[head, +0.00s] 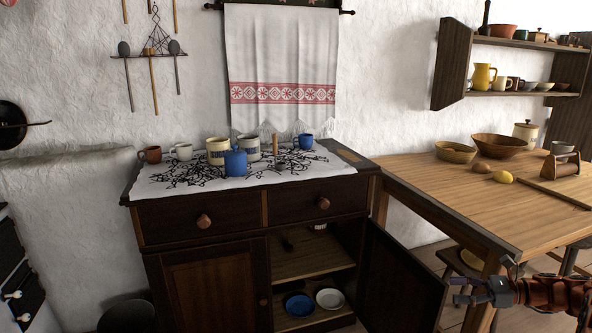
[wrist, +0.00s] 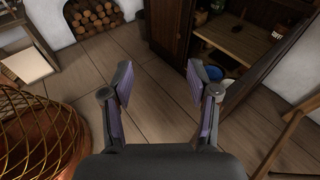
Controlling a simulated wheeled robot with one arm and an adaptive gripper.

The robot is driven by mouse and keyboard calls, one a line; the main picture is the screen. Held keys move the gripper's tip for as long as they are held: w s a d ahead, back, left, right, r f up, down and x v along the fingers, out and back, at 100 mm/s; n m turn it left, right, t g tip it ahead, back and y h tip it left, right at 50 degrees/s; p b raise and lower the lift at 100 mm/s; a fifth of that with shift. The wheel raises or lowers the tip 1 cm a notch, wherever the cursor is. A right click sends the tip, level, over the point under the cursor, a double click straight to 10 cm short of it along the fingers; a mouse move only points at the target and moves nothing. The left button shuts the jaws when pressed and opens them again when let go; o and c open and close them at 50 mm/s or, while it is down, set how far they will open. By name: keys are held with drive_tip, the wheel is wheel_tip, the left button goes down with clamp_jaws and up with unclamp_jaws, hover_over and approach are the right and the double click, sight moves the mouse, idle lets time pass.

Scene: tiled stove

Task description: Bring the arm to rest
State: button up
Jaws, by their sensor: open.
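My gripper (head: 476,292) is at the lower right of the head view, in front of the wooden table and to the right of the cabinet's open door (head: 403,277). In the wrist view my gripper (wrist: 158,80) has its two fingers spread wide apart, with nothing between them. It hangs over bare plank floor (wrist: 155,115). The arm reaches in from the right edge of the head view; the rest of it is out of frame.
The dark cabinet (head: 215,286) has its right door open, showing a blue bowl (head: 298,304) and a white bowl (head: 329,298). Mugs stand on its cloth. The table (head: 440,192) is at right. A copper vessel with a lattice pattern (wrist: 40,140) stands left in the wrist view.

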drive_tip(key=s+a+r+n+g+h+p, duration=0.35)
drive_tip(key=s+a+r+p, duration=0.2)
drive_tip(key=a+r, duration=0.5)
drive_tip(key=s+a+r+n+g+h+p, duration=0.3)
drive_tip(key=s+a+r+n+g+p, duration=0.25)
drive_tip(key=a, duration=0.85)
drive_tip(key=s+a+r+n+h+p, duration=0.1)
drive_tip(key=s+r+n+h+p, duration=0.1)
drive_tip(key=s, duration=0.7)
drive_tip(key=s+a+r+n+h+p, duration=0.2)
drive_tip(key=s+r+n, duration=0.4)
drive_tip(key=s, duration=0.4)
drive_tip(key=s+a+r+n+h+p, duration=0.2)
drive_tip(key=s+r+n+h+p, duration=0.1)
drive_tip(key=s, duration=0.7)
drive_tip(key=n+h+p, duration=0.1)
drive_tip(key=n+p, duration=0.1)
drive_tip(key=p, duration=0.1)
drive_tip(key=shift+a+r+t, duration=0.25)
drive_tip(key=shift+r+t, duration=0.15)
drive_tip(key=shift+w, duration=0.1)
drive_tip(key=shift+c, duration=0.2)
